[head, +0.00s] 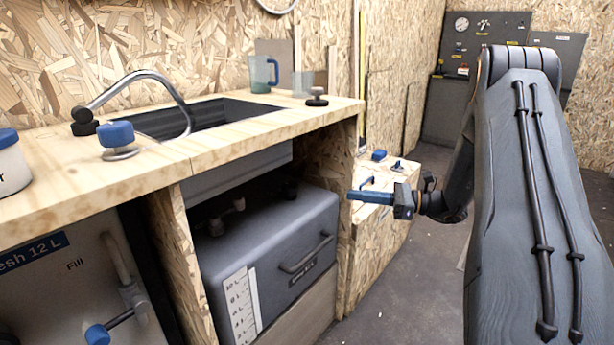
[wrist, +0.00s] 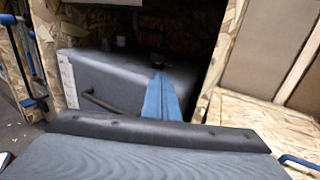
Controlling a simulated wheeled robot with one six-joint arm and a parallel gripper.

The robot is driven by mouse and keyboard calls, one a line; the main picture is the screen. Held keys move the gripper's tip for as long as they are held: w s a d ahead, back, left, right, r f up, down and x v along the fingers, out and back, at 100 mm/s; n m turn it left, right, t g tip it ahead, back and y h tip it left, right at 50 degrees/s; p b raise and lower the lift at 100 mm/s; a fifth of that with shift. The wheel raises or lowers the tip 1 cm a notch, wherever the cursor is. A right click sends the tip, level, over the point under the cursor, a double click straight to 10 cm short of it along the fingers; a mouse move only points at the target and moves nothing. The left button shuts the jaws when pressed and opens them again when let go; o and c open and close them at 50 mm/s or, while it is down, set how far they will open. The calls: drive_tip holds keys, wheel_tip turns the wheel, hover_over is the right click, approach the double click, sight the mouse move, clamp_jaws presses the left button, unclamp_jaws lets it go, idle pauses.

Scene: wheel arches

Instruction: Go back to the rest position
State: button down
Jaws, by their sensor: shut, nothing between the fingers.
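My gripper (head: 352,195) is in front of the right end of the wooden counter, at about the height of the top of the grey tank. Its blue fingers are shut with nothing between them and point left in the head view. In the wrist view the shut blue fingers (wrist: 160,82) show in the middle, in front of the grey tank (wrist: 105,75). The gripper looks clear of the counter and the tank. My arm reaches out along the right side of the head view.
A low wooden box (head: 385,225) stands behind the gripper. Floor (head: 410,295) is open below my arm.

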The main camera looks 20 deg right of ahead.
drive_tip(key=s+a+f+n+g+h, duration=0.2)
drive_tip(key=s+a+n+g+h, duration=0.15)
drive_tip(key=s+a, duration=0.3)
drive_tip(key=s+a+f+n+g+h, duration=0.2)
drive_tip(key=s+a+n+g, duration=0.25)
drive_tip(key=a, duration=0.25)
drive_tip(key=s+n+h, duration=0.8)
drive_tip(key=s+n, duration=0.1)
drive_tip(key=s, duration=0.2)
drive_tip(key=s+a+r+n+h, duration=0.1)
drive_tip(key=s+a+r+n, duration=0.1)
drive_tip(key=s+a+n, duration=0.6)
drive_tip(key=s+a+r+n+h, duration=0.15)
drive_tip(key=s+a+n, duration=0.4)
drive_tip(key=a, duration=0.55)
drive_tip(key=d+r+m+p, duration=0.3)
drive_tip(key=d+r+p, duration=0.6)
drive_tip(key=r+p, duration=0.2)
drive_tip(key=s+d+r+m+p, duration=0.1)
drive_tip(key=d+r+m+p, duration=0.3)
drive_tip(key=d+r+p, duration=0.5)
wheel_tip(320, 180, up, 4)
drive_tip(key=p, duration=0.6)
drive_tip(key=shift+s+f, duration=0.2)
drive_tip(key=shift+f, duration=0.05)
